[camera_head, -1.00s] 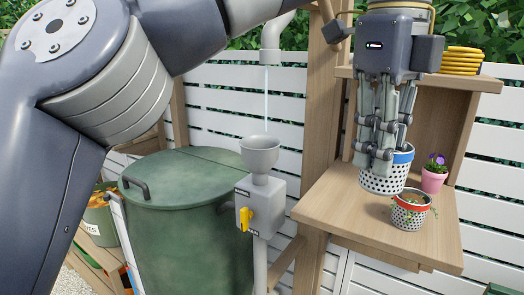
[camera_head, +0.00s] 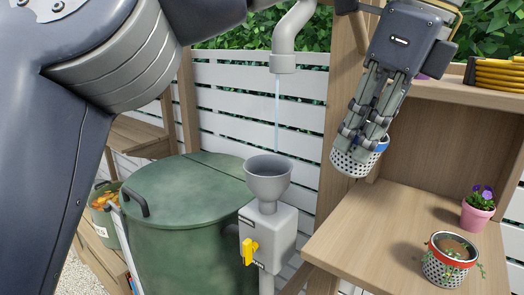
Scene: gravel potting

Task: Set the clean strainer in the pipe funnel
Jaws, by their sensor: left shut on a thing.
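My left gripper (camera_head: 368,138) is shut on a white perforated strainer (camera_head: 352,160) with a blue rim band. It holds the strainer tilted in the air above the left part of the wooden shelf, to the right of the funnel and higher than it. The grey pipe funnel (camera_head: 268,180) sits on top of a grey box with a yellow valve handle (camera_head: 249,250). The funnel's mouth is open upward, and a thin stream of water falls toward it from the downspout (camera_head: 284,62). A second perforated strainer (camera_head: 449,262) with a red rim holds brown water and green plant bits on the shelf. My right gripper is not in view.
A green lidded barrel (camera_head: 185,220) stands left of the funnel. The wooden shelf (camera_head: 375,230) carries a pink pot with purple flowers (camera_head: 478,209) at right. A wooden post (camera_head: 345,100) stands behind the held strainer. A yellow coiled hose (camera_head: 500,72) lies on the upper shelf.

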